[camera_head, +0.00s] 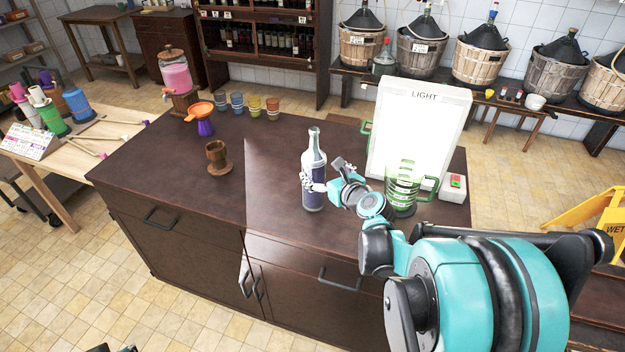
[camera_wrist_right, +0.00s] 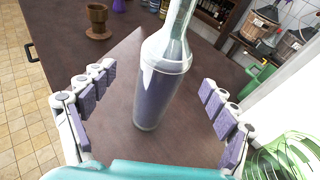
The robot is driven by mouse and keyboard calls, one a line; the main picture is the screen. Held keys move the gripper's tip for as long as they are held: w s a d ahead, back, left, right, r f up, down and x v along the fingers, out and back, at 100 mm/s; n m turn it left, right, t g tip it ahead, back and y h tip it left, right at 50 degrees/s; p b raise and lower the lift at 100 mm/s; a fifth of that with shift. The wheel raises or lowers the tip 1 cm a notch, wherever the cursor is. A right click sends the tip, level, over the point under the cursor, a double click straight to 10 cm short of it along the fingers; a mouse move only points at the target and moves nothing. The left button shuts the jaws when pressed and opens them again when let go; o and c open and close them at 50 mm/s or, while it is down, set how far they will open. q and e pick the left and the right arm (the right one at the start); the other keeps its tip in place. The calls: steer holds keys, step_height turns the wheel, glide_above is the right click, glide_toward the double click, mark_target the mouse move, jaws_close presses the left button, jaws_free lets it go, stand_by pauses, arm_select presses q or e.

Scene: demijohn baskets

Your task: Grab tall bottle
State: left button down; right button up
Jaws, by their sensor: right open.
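The tall bottle (camera_head: 314,156) stands upright on the dark brown cabinet top, with clear glass at the neck and a dark purple-blue body. It also shows in the right wrist view (camera_wrist_right: 160,92), where its top is cut off. My right gripper (camera_head: 318,187) is at the bottle's lower body. In the right wrist view my right gripper (camera_wrist_right: 157,80) is open, with one padded finger on each side of the bottle and a visible gap on both sides. My left gripper does not show; only a small dark and teal bit appears at the bottom edge.
A green glass mug (camera_head: 403,187) stands right of the gripper, before a white light panel (camera_head: 420,115). A switch box (camera_head: 453,188) is at the right edge. A brown cup (camera_head: 217,156), a funnel (camera_head: 203,125) and small colored cups stand left. The front top is clear.

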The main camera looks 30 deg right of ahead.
steer(key=shift+w+d+f+b, duration=0.15)
steer(key=shift+w+d+f, duration=0.05)
steer(key=shift+w, duration=0.2)
steer(key=shift+w+d+f+b, duration=0.15)
steer(key=shift+w, duration=0.2)
steer(key=b+x, duration=0.2)
steer(key=x, duration=0.4)
steer(key=shift+d+f, duration=0.1)
steer(key=shift+f, duration=0.05)
steer(key=shift+s, duration=0.15)
steer(key=c, duration=2)
